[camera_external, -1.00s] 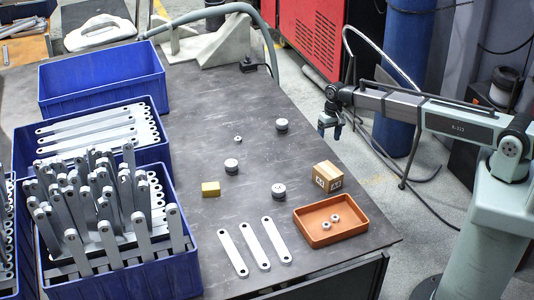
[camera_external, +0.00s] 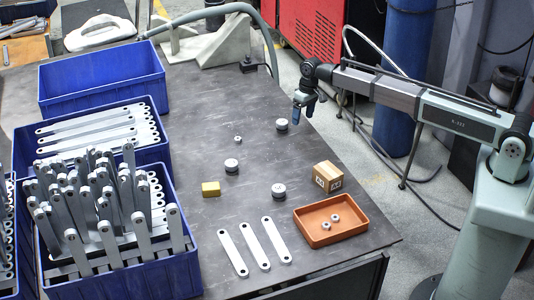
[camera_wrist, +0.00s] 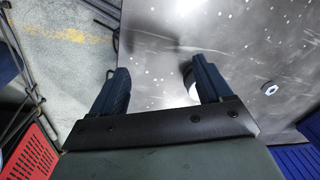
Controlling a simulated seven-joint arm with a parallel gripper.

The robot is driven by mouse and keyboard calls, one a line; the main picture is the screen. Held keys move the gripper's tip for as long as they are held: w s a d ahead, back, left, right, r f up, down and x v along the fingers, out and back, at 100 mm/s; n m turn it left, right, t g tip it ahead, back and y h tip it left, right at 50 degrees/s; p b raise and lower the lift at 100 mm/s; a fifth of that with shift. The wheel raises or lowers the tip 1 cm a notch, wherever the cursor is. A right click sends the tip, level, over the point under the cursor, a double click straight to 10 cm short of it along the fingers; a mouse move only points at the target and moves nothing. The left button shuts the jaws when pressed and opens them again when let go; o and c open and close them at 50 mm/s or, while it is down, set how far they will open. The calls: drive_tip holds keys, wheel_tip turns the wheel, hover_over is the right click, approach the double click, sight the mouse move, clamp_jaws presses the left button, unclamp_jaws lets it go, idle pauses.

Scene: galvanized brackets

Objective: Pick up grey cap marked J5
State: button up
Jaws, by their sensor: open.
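Three round grey caps with pale tops stand on the dark table: a far one (camera_external: 282,125), a middle one (camera_external: 231,166) and a near one (camera_external: 278,191). Their markings are too small to read, so I cannot tell which is J5. My gripper (camera_external: 303,106) is open and empty, above the table's right edge, just up and right of the far cap. In the wrist view my gripper (camera_wrist: 160,66) has its fingers spread. A pale round thing (camera_wrist: 189,84), probably a cap, is mostly hidden behind the right finger.
A small nut (camera_external: 238,139) lies mid-table. An orange tray (camera_external: 312,238) with two nuts, a cardboard box (camera_external: 327,178), a yellow block (camera_external: 210,189) and flat bars (camera_external: 254,245) stand nearer. Blue crates (camera_external: 100,80) line the left.

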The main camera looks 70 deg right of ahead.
drive_tip(key=a+r+n+g, duration=0.1)
drive_tip(key=a+r+n, duration=0.25)
drive_tip(key=a, duration=0.65)
drive_tip(key=a+r+n, duration=0.2)
drive_tip(key=a+n, duration=0.2)
drive_tip(key=a, duration=0.6)
drive_tip(key=n, duration=0.7)
approach(279, 188)
drive_tip(key=shift+m+g, duration=0.25)
drive_tip(key=shift+g, duration=0.05)
drive_tip(key=f, duration=0.3)
drive_tip(key=a+f, duration=0.1)
drive_tip(key=f, duration=0.1)
drive_tip(key=shift+w+f, duration=0.25)
drive_tip(key=shift+w, duration=0.1)
drive_tip(key=shift+s+d+f, duration=0.1)
drive_tip(key=shift+s+f, duration=0.1)
drive_tip(key=shift+f, duration=1.1)
drive_tip(key=shift+s+d+f, duration=0.1)
drive_tip(key=shift+s+f, duration=0.1)
drive_tip(key=shift+f, duration=1.15)
drive_tip(key=shift+c, duration=0.3)
drive_tip(key=c, duration=1.1)
